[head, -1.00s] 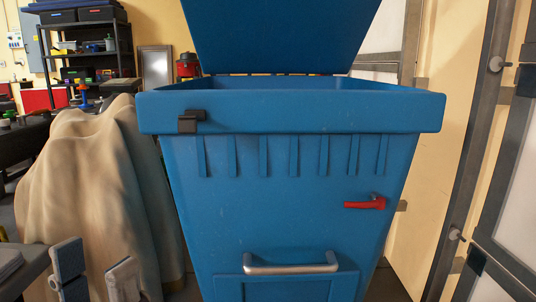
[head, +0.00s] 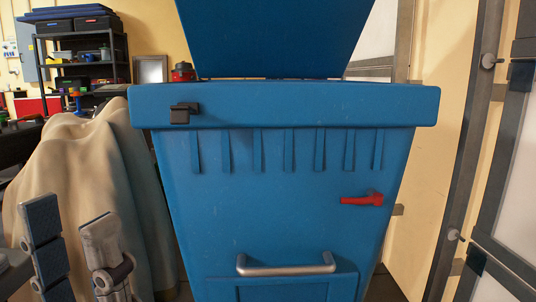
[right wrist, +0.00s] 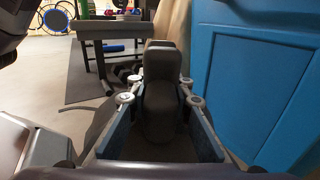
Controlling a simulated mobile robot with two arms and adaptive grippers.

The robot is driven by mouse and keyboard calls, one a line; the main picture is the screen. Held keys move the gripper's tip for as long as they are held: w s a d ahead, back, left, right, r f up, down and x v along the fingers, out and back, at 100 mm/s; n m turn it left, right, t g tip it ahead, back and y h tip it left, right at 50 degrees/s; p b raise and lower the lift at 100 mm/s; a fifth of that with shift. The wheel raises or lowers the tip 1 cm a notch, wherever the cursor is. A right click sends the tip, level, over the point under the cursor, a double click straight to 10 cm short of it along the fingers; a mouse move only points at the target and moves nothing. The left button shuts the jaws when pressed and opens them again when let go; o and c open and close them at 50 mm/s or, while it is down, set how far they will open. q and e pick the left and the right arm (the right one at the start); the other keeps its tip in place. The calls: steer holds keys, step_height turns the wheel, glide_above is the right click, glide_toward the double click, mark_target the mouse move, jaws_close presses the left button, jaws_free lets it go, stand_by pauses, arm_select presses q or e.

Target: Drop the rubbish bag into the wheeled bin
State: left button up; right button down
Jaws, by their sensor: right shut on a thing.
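The blue wheeled bin (head: 270,195) stands upright straight ahead in the head view, its lid (head: 275,35) swung up at the back. I see its front wall and rim; its inside is hidden. A blue wall, apparently the bin's side (right wrist: 262,75), is close on the right there.
A beige draped cloth (head: 80,190) stands left of the bin. A dark shelf (head: 78,50) with boxes is behind it. A metal-framed panel (head: 505,170) is at the right. The right wrist view shows a bench (right wrist: 105,30) and open floor (right wrist: 40,75) beyond the gripper.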

steer(key=shift+r, duration=0.25)
